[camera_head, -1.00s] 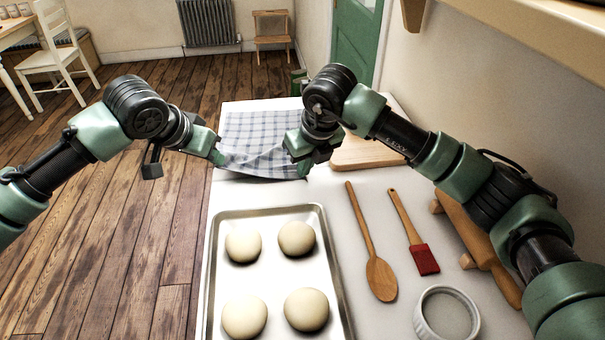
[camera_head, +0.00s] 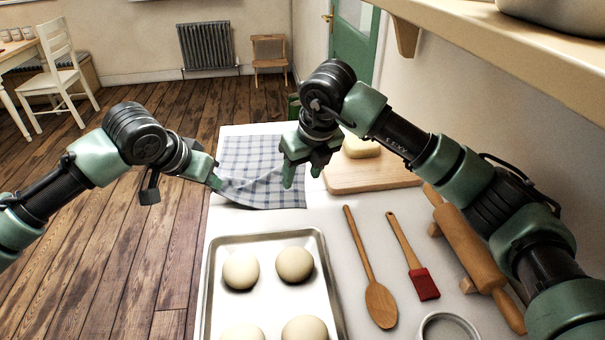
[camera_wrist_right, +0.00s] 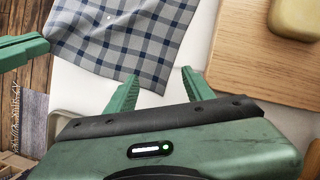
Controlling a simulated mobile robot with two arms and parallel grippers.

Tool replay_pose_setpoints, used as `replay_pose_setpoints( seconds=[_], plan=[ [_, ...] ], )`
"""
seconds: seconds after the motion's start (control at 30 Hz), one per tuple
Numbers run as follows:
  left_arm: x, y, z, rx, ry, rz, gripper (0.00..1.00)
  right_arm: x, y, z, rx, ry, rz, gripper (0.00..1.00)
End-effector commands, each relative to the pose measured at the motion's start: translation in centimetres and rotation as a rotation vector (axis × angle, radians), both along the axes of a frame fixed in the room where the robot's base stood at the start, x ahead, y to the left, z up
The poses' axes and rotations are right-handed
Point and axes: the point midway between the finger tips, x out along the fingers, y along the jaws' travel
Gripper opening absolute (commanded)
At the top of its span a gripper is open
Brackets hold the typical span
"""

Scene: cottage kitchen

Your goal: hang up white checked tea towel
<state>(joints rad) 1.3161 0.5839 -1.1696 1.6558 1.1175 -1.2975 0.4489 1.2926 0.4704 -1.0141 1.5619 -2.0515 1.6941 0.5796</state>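The white and blue checked tea towel (camera_head: 255,165) lies at the far left end of the counter, and its near left part is creased and raised. My left gripper (camera_head: 215,183) is at this raised left edge and appears shut on it. In the right wrist view, a finger of it (camera_wrist_right: 22,50) meets the towel (camera_wrist_right: 125,35) at its edge. My right gripper (camera_head: 303,172) is open and empty, above the counter beside the towel's right edge. The right wrist view shows its two fingers (camera_wrist_right: 160,92) apart, with the towel's corner just beyond them.
A wooden board (camera_head: 365,175) with a pale yellow block (camera_head: 361,147) lies right of my right gripper. A baking tray (camera_head: 265,236) with dough balls, a wooden spoon (camera_head: 379,300), a red brush (camera_head: 423,284) and a rolling pin (camera_head: 470,240) lie nearer. A shelf (camera_head: 510,50) overhangs at right.

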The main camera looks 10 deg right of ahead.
Motion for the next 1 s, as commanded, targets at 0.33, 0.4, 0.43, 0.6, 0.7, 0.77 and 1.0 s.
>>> replay_pose_setpoints(
  seconds=[0.33,0.4,0.43,0.6,0.7,0.77,1.0],
  plan=[
    [0.0,0.0,0.0,0.000,0.000,0.000,0.00,-0.3,-0.2,0.8,-0.001,-0.006,0.001,0.55],
    [0.0,0.0,0.0,0.000,0.000,0.000,0.00,-1.1,-0.6,2.3,0.000,-0.010,0.001,0.55],
    [0.0,0.0,0.0,0.000,0.000,0.000,0.00,-1.6,-0.7,3.0,-0.001,-0.011,0.001,0.55],
    [0.0,0.0,0.0,0.000,0.000,0.000,0.00,-3.2,-1.2,4.4,-0.002,-0.002,0.000,0.55],
    [0.0,0.0,0.0,0.000,0.000,0.000,0.00,-3.1,-1.1,3.8,-0.001,0.003,0.000,0.55],
    [0.0,0.0,0.0,0.000,0.000,0.000,0.00,-3.0,-1.0,3.3,0.000,0.003,-0.001,0.55],
    [0.0,0.0,0.0,0.000,0.000,0.000,0.00,-1.9,-0.6,0.0,-0.001,0.004,0.000,0.55]
  ],
)
